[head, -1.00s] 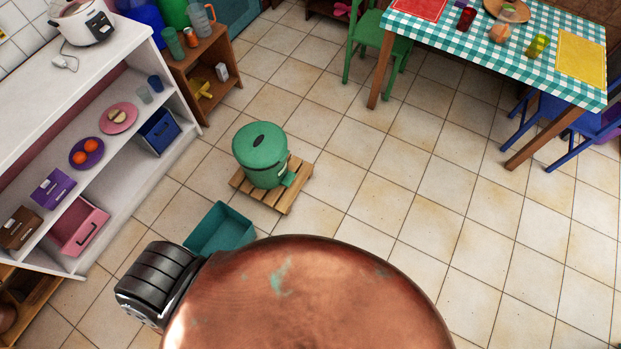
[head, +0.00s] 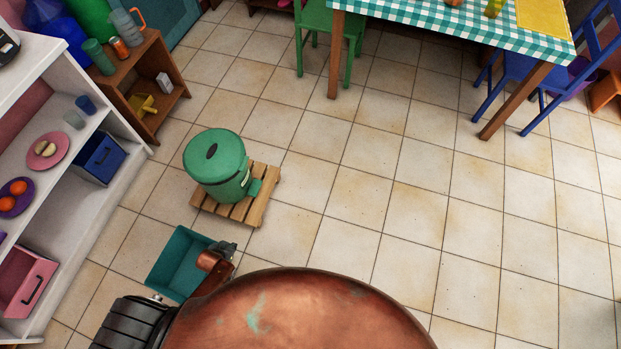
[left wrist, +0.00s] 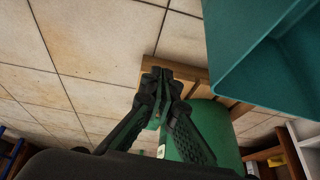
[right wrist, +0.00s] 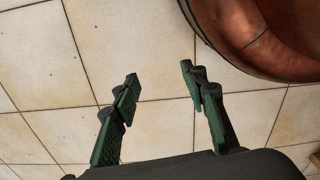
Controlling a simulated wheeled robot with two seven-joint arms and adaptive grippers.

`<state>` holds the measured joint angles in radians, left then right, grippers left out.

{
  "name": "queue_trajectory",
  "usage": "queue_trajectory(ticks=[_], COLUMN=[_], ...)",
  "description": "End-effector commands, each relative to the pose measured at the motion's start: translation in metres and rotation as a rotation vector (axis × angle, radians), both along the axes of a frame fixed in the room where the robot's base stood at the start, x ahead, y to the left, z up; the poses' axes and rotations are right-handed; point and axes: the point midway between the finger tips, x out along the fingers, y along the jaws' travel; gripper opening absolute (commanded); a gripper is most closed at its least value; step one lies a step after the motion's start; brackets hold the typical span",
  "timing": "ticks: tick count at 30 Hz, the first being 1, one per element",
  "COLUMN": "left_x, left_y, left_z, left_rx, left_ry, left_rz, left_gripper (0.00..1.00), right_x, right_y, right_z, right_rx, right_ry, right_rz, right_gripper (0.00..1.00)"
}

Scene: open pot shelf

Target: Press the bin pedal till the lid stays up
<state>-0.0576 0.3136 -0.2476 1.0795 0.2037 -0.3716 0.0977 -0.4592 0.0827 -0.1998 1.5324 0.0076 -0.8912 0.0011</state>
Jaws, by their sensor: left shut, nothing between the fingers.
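The green bin (head: 217,168) stands upright on a slatted wooden pallet (head: 262,205), with its lid (head: 228,147) down. Its green pedal (head: 255,187) sticks out at the bin's lower right. My left gripper (head: 229,247) shows small in the head view, in front of the pallet and apart from the pedal, beside the teal box. In the left wrist view the left gripper (left wrist: 166,76) is shut and empty, pointing towards the pallet (left wrist: 205,88); the bin (left wrist: 218,128) is partly behind its fingers, which mostly hide the pedal area. My right gripper (right wrist: 159,72) is open and empty above bare floor.
An open teal box (head: 168,263) stands on the floor in front of the pallet, close to my left gripper. A white shelf (head: 120,190) stands at left, a brown shelf (head: 152,118) behind it. A table (head: 420,28) with chairs is at the back. The tiled floor at right is clear.

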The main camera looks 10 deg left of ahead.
Motion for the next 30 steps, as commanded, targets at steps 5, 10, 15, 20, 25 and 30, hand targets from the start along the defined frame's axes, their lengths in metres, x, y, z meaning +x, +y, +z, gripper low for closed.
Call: queue_trajectory(ticks=[5, 10, 15, 20, 25, 30], left_x=[0.144, 0.221, 0.249, 0.251, 0.25, 0.253], left_y=[0.024, 0.029, 0.03, 0.03, 0.03, 0.029], left_z=[0.005, 0.03, 0.045, 0.049, 0.048, 0.042], left_rx=[-0.032, -0.066, -0.082, -0.082, -0.082, -0.082], left_ry=[-0.184, -0.292, -0.334, -0.339, -0.338, -0.336], left_rz=[-0.011, -0.019, -0.019, -0.019, -0.02, -0.02], left_gripper=[0.0, 0.0, 0.0, 0.0, 0.0, 0.0], right_x=[0.013, 0.021, 0.024, 0.024, 0.024, 0.026], right_y=[0.011, 0.014, 0.015, 0.015, 0.016, 0.017], right_z=[0.015, 0.042, 0.056, 0.059, 0.059, 0.068], right_rx=[0.017, 0.025, 0.026, 0.026, 0.027, 0.03], right_ry=[0.035, 0.052, 0.055, 0.054, 0.053, 0.053], right_rz=[-0.015, -0.023, -0.025, -0.025, -0.025, -0.026], right_gripper=[0.4, 0.4, 0.4, 0.4, 0.4, 0.4])
